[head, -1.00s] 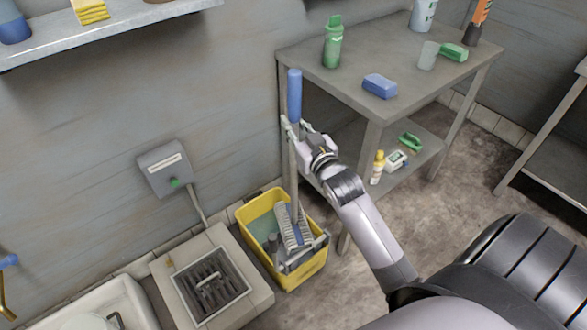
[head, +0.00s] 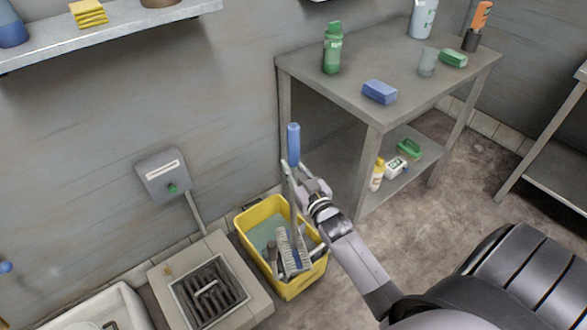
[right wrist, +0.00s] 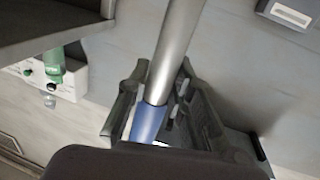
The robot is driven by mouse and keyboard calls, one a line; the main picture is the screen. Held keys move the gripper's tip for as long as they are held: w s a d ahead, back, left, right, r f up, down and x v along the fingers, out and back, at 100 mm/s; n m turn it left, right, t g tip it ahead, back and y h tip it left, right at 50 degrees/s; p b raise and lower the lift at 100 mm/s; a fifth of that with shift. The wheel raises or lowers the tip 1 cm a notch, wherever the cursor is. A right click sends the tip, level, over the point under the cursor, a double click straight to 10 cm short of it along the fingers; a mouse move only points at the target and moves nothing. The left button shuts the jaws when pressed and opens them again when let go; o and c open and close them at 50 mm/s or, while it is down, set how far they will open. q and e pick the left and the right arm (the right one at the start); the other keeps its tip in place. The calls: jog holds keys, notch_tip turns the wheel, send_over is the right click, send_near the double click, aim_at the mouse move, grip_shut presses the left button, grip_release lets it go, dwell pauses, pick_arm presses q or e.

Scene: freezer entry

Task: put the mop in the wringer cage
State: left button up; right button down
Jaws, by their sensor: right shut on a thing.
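The mop is upright, with a blue grip (head: 293,146) at the top and a grey pole running down to the yellow bucket (head: 308,282). My right gripper (head: 296,177) is shut on the pole just below the blue grip. In the right wrist view the gripper (right wrist: 165,108) has its fingers around the grey pole (right wrist: 176,50), beside a blue section (right wrist: 148,121). The grey wringer cage (head: 277,262) sits in the bucket. The pole's lower end reaches the cage area; whether the mop head is inside it I cannot tell. My left gripper is not in view.
A grey table (head: 330,82) stands right of the mop, holding a green bottle (head: 333,50) and a blue sponge (head: 380,91). A floor drain (head: 209,292) lies left of the bucket. A wall box (head: 163,173) and a shelf (head: 130,22) are on the left wall.

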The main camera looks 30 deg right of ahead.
jog(key=shift+r, duration=0.1)
jog(key=shift+f, duration=0.2)
jog(key=c, duration=1.4)
grip_release()
jog(key=shift+f, duration=0.1)
